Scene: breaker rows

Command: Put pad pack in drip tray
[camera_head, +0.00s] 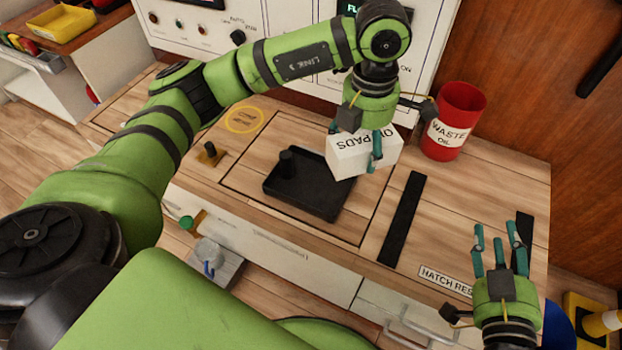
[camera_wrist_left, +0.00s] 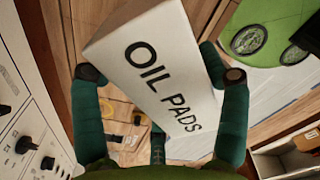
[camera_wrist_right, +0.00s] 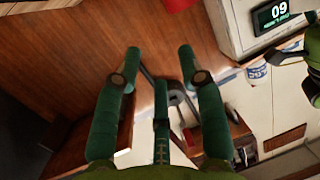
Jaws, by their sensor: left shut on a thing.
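The pad pack (camera_head: 352,158) is a white box lettered OIL PADS. My left gripper (camera_head: 366,148) is shut on it, and the pack looks held just above the back right corner of the drip tray. In the left wrist view the pack (camera_wrist_left: 150,60) sits between the fingers (camera_wrist_left: 160,85), tilted across the picture. The drip tray (camera_head: 305,205) is a shallow black tray on the wooden bench top, with a dark upright knob at its left side. My right gripper (camera_head: 497,238) is open and empty over the bench's right front; its spread fingers (camera_wrist_right: 155,75) also show in the right wrist view.
A red waste oil can (camera_head: 455,125) stands to the right of the pack. A black strip (camera_head: 402,218) lies right of the tray. A yellow ring mark (camera_head: 243,119) and a small brass-based knob (camera_head: 210,154) are to the left. The control cabinet (camera_head: 285,25) borders the back.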

